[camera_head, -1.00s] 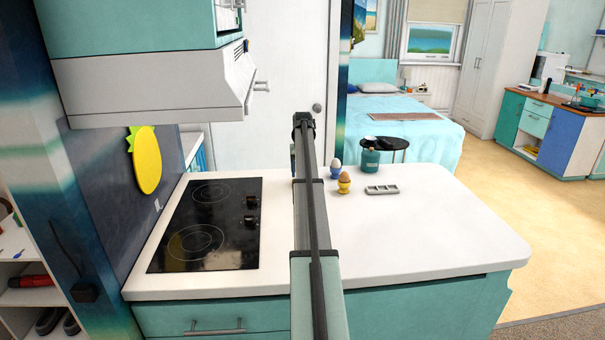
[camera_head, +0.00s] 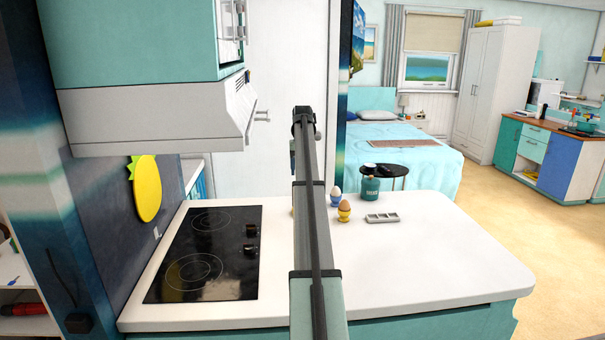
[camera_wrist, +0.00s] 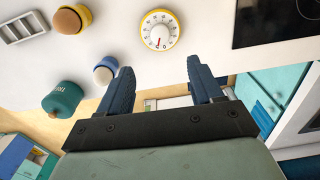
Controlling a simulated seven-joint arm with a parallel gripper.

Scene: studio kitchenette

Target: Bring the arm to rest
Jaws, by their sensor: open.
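My gripper shows in the wrist view (camera_wrist: 160,66), with its two dark blue fingers spread apart and nothing between them. A white counter with small items on it shows beyond the fingers. In the head view my arm stretches forward over the white counter (camera_head: 430,265), and my gripper's fingers cannot be made out there. A yellow-rimmed dial timer (camera_wrist: 160,31) lies past the fingertips in the wrist view, apart from them.
A brown egg in a yellow cup (camera_head: 344,214), a blue egg cup (camera_head: 335,201), a green canister (camera_head: 370,189) and a grey holder (camera_head: 382,218) stand right of my arm. A black cooktop (camera_head: 205,255) lies left, under a white hood (camera_head: 155,115). The counter's right part is clear.

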